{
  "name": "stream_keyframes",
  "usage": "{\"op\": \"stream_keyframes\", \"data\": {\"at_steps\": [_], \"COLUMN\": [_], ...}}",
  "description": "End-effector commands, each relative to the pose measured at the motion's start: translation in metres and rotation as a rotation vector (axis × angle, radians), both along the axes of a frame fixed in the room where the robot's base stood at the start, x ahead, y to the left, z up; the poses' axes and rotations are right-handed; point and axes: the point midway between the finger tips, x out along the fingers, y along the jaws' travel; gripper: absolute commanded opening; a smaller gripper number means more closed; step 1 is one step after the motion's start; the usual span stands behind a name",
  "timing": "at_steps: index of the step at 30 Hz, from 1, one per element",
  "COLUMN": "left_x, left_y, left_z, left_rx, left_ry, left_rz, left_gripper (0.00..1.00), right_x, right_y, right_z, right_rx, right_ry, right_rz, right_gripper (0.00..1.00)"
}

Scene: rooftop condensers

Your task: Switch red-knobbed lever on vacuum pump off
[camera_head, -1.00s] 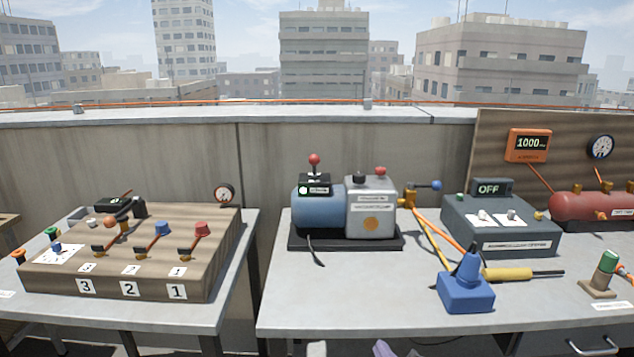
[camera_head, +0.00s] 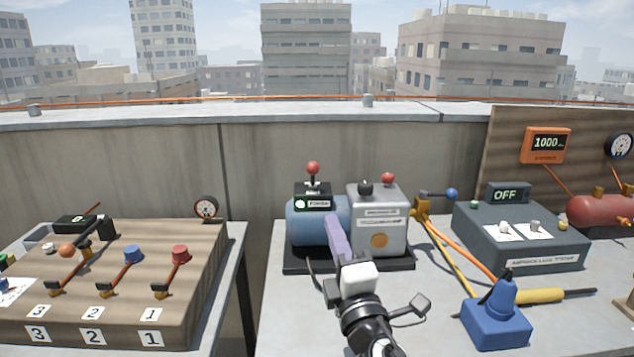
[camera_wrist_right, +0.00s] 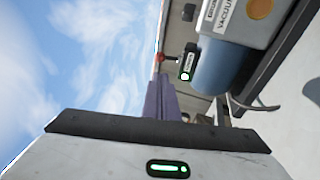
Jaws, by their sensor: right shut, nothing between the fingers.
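The vacuum pump has a blue cylinder (camera_head: 302,228) and a grey box (camera_head: 378,215) on a dark base. Its red-knobbed lever (camera_head: 313,170) stands upright on a black switch box (camera_head: 313,202) with a small lit green display. The lever also shows in the right wrist view (camera_wrist_right: 162,58), beyond my fingers. My right gripper (camera_head: 335,235) is shut and empty, its purple fingers pointing up in front of the pump, below and apart from the knob. They also show in the right wrist view (camera_wrist_right: 158,98). My left gripper is not in view.
A wooden panel (camera_head: 190,270) with several levers stands on the left table. Right of the pump are a valve with a blue knob (camera_head: 452,194), a grey box reading OFF (camera_head: 520,235), a blue device (camera_head: 496,318) and a yellow tool (camera_head: 538,296). A gap separates the tables.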

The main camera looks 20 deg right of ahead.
Motion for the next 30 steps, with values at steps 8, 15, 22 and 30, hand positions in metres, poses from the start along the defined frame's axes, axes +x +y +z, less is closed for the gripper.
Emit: {"op": "stream_keyframes", "data": {"at_steps": [8, 15, 22, 30], "left_x": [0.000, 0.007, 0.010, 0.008], "left_y": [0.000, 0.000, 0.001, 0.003], "left_z": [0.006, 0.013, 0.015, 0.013], "left_rx": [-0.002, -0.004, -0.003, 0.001], "left_ry": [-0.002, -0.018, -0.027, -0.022], "left_rz": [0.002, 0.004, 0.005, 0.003], "left_gripper": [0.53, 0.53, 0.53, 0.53], "right_x": [0.034, 0.084, 0.120, 0.133], "right_y": [-0.004, -0.010, -0.013, -0.015], "right_z": [0.012, 0.026, 0.035, 0.038], "right_rx": [0.001, 0.001, 0.004, 0.004], "right_ry": [-0.002, -0.001, 0.001, 0.000], "right_rz": [-0.001, -0.002, -0.001, 0.000], "right_gripper": [0.00, 0.00, 0.00, 0.00]}}
